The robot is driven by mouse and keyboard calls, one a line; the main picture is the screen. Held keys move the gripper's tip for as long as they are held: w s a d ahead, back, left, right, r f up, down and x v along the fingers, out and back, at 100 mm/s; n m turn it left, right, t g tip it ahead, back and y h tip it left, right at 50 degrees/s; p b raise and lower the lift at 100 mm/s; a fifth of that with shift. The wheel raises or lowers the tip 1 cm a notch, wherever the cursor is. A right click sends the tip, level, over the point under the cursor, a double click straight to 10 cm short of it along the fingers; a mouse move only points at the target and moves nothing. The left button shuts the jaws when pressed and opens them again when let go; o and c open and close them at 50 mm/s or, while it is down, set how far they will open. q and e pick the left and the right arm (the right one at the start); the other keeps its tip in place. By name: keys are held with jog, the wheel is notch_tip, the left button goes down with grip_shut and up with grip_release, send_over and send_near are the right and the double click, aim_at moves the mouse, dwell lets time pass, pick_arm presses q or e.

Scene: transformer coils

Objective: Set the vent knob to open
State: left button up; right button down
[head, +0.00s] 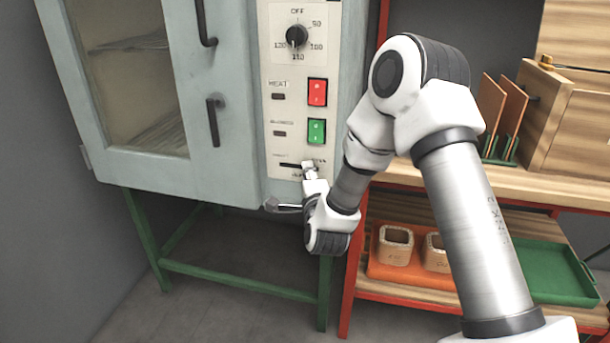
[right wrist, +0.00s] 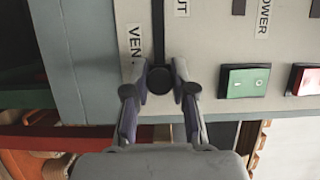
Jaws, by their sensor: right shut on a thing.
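The vent knob is a small dark round knob (right wrist: 160,80) on the oven's pale control panel. In the right wrist view a dark slot (right wrist: 158,30) runs up from it, beside a label reading "VENT". In the head view the slot (head: 289,165) lies below the green switch, and the knob is hidden by my right gripper (head: 309,170) at the slot's right part. In the wrist view my right gripper (right wrist: 159,92) has one finger on each side of the knob and is shut on it. The small end labels are too partly covered to read. My left gripper is not in view.
The pale blue oven (head: 225,170) has a dial (head: 297,36), a red switch (head: 317,92) and a green switch (head: 316,131) above the slot. To the right, a wooden bench (head: 560,190) carries a wooden box, with a green tray (head: 545,270) on the shelf below.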

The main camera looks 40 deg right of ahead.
jog(key=c, duration=1.2)
grip_release()
jog(key=shift+f, duration=0.1)
jog(key=shift+c, duration=0.2)
jog(key=o, duration=0.3)
jog(key=shift+s+d, duration=0.15)
jog(key=shift+d, duration=0.05)
jog(key=v, duration=0.7)
jog(key=shift+s+a, duration=0.15)
jog(key=shift+s, duration=0.1)
